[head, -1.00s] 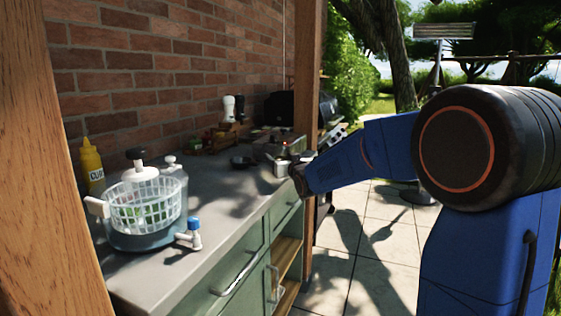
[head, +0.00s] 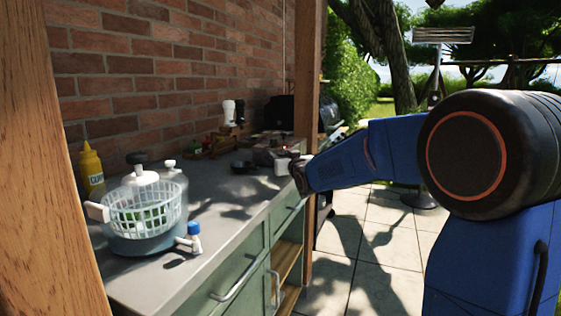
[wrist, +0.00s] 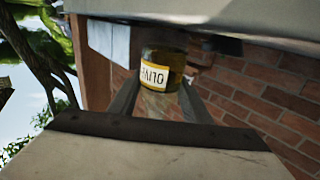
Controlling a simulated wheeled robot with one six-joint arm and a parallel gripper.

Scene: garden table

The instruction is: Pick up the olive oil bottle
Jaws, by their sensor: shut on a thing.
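The olive oil bottle (wrist: 166,64) shows in the wrist view as dark yellow-green glass with a pale label edged in yellow. My gripper (wrist: 157,98) is shut on it, with one finger on each side. In the head view my gripper (head: 284,164) is small, at the far part of the counter, and I cannot make out the bottle clearly there. I cannot tell whether the bottle still touches a surface.
The grey counter (head: 228,205) runs along the brick wall. A salad spinner (head: 142,215) and a yellow bottle (head: 91,168) stand at its near end. A dark pan (head: 242,167) and white and black shakers (head: 229,112) are farther back. A wooden post (head: 308,75) rises beside my arm.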

